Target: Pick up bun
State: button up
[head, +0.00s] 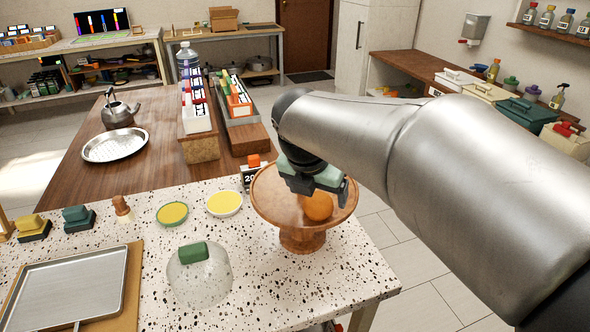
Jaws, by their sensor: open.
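The bun (318,206) is a round orange-brown piece on the wooden pedestal stand (268,205). The stand is at the right end of the speckled counter. My gripper (322,192) reaches in from the right, over the stand. It is open, with its fingers just above or around the bun's upper part. The gripper body hides the top of the bun and part of the stand's plate. I cannot tell whether the fingers touch the bun.
A glass dome with a green handle (200,275) stands left of the stand. Two yellow-filled bowls (224,204) sit behind it. A small price sign (250,177) is close behind the stand. A metal tray (64,288) lies at the left front. The counter's right edge is near.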

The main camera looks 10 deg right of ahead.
aim_at(318, 197)
jog(key=x, duration=0.3)
jog(key=shift+f, duration=0.4)
jog(key=c, duration=1.1)
